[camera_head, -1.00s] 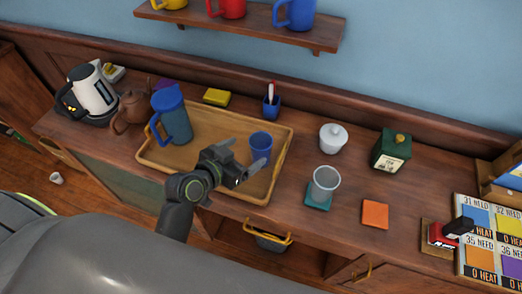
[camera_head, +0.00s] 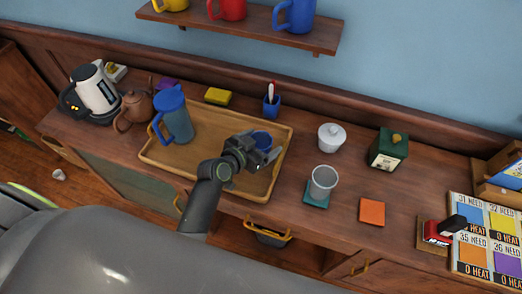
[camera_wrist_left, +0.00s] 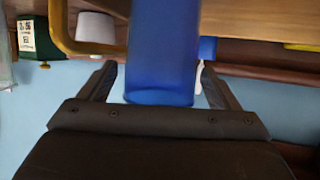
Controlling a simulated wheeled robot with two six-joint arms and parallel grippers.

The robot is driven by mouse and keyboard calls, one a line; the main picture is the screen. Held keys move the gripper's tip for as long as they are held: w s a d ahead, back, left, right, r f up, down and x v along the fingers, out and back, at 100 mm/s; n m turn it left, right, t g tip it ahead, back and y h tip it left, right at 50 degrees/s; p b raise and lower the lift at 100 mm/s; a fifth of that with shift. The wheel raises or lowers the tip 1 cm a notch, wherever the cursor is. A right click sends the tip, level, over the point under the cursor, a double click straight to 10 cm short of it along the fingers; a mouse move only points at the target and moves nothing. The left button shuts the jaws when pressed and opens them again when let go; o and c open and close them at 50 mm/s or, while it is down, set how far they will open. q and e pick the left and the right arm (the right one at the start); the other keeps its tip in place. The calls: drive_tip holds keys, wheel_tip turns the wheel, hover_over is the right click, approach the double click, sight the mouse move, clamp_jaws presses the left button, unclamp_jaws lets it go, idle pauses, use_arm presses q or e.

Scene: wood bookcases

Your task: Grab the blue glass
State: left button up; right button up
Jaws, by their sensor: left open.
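The blue glass (camera_head: 262,137) stands in the right part of the wooden tray (camera_head: 215,187), partly hidden behind my left gripper (camera_head: 266,147) in the head view. My left gripper is open, with its fingers at the glass. In the left wrist view, which shows the scene upside down, the blue glass (camera_wrist_left: 160,55) lies between the two spread fingers of the gripper (camera_wrist_left: 158,68). I see a gap on each side, so the fingers are not closed on it. My right gripper is in neither view.
A blue pitcher (camera_head: 175,122) stands at the tray's left. A shelf with mugs (camera_head: 240,28) hangs above.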

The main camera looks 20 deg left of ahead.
use_arm(q)
drive_tip(key=c, duration=1.5)
drive_tip(key=shift+r, duration=0.1)
